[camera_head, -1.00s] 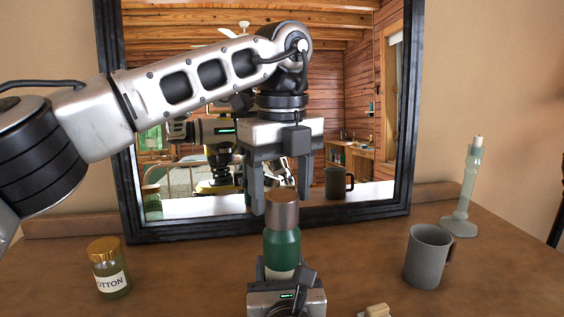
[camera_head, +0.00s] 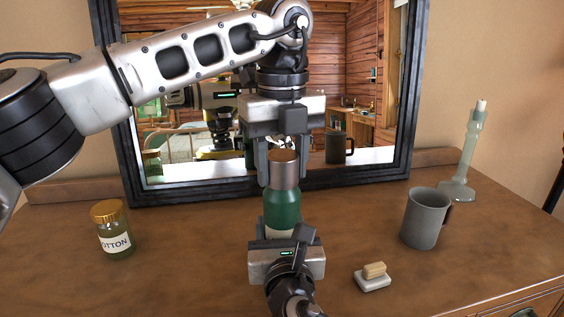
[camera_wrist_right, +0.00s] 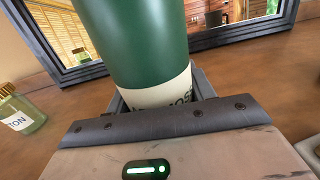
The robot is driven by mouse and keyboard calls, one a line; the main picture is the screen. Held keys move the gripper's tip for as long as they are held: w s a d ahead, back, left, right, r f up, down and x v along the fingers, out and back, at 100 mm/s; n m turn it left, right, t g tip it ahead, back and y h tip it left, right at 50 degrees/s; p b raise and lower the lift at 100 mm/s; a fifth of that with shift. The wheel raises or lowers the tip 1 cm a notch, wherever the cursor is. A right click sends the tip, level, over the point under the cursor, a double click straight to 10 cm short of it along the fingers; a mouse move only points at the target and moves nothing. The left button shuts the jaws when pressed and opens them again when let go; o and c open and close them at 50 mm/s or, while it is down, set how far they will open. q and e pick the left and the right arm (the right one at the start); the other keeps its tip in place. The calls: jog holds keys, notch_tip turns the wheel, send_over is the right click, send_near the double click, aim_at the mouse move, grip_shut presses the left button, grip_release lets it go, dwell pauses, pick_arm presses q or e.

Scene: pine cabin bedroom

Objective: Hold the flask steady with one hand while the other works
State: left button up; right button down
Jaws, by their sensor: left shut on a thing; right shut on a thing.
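The flask is a green bottle (camera_head: 283,208) with a brownish metallic cap (camera_head: 285,170) and a pale lettered band low down. It stands upright in front of the mirror. My left gripper (camera_head: 283,180) comes down from above, its fingers shut on the cap from both sides. My right gripper (camera_head: 284,238) is shut on the flask's lower part from the front. The right wrist view shows the green body (camera_wrist_right: 135,40) and pale band (camera_wrist_right: 165,92) close up between the fingers. The flask's base is hidden behind my right gripper.
A gold-lidded cotton jar (camera_head: 112,232) stands left on the wooden dresser top (camera_head: 180,260). A grey mug (camera_head: 424,220) and a pale green candlestick (camera_head: 468,150) stand right. A soap dish (camera_head: 373,282) lies front right. The black-framed mirror (camera_head: 405,130) stands close behind the flask.

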pick_arm(q)
jog(key=m, duration=0.7)
jog(key=shift+m, duration=0.4)
pick_arm(e)
jog(key=shift+f, duration=0.1)
pick_arm(q)
jog(key=m, duration=0.4)
jog(key=shift+m, duration=0.3)
jog(key=m, duration=1.1)
jog(key=shift+f, duration=0.1)
jog(key=o, duration=1.1)
jog(key=shift+r, duration=2.3)
